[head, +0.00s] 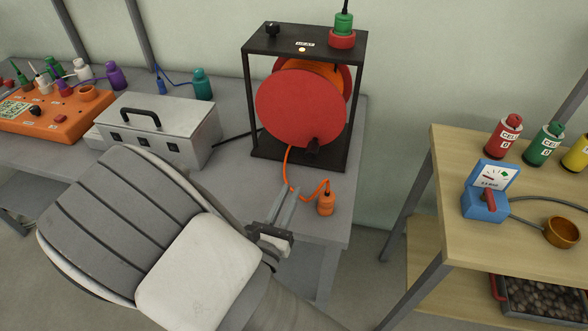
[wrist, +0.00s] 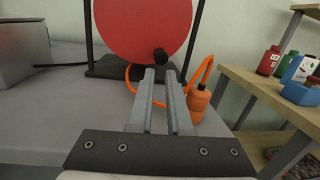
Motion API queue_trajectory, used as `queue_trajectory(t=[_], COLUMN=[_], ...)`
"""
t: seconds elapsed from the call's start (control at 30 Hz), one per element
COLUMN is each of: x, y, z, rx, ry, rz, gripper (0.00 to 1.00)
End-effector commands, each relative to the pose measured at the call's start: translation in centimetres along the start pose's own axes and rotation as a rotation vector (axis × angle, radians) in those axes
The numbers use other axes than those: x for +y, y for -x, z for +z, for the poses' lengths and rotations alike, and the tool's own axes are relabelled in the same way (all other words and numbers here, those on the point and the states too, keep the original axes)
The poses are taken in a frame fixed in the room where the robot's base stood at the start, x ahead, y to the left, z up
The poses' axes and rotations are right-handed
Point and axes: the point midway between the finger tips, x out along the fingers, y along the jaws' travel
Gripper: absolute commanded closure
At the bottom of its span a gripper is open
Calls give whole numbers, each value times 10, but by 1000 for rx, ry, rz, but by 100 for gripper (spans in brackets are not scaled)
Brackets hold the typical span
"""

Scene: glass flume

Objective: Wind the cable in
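A cable reel with a red disc (head: 300,108) and an orange drum hangs in a black frame (head: 247,90) on the grey bench. A black crank knob (head: 313,148) sticks out low on the disc; in the wrist view the knob (wrist: 160,55) is just beyond my fingertips. The orange cable (head: 288,165) runs down from the reel, bends over the bench and ends at an orange cylinder (head: 326,204) standing near the bench's right edge. My gripper (head: 287,190) is open and empty, in front of and below the knob, with a narrow gap between its fingers (wrist: 161,74).
A grey metal case (head: 155,130) stands left of the reel, with an orange panel (head: 55,108) beyond it. A green-and-red fitting (head: 343,30) and a lit lamp (head: 302,49) top the frame. A wooden shelf unit (head: 450,165) stands right, across a gap.

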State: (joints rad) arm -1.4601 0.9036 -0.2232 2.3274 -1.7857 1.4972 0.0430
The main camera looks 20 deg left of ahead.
Motion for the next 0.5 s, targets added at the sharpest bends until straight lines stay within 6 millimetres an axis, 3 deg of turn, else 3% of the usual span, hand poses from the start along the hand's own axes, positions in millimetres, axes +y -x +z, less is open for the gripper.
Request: queue_trajectory(t=[0.07,0.2,0.5], x=[16,38,87], y=[-14,-33,-59], z=[1,7,13], rx=[-50,-141,-319], ry=[-148,-426,-1026], rz=[-76,-211,-449], gripper=[100,100,100])
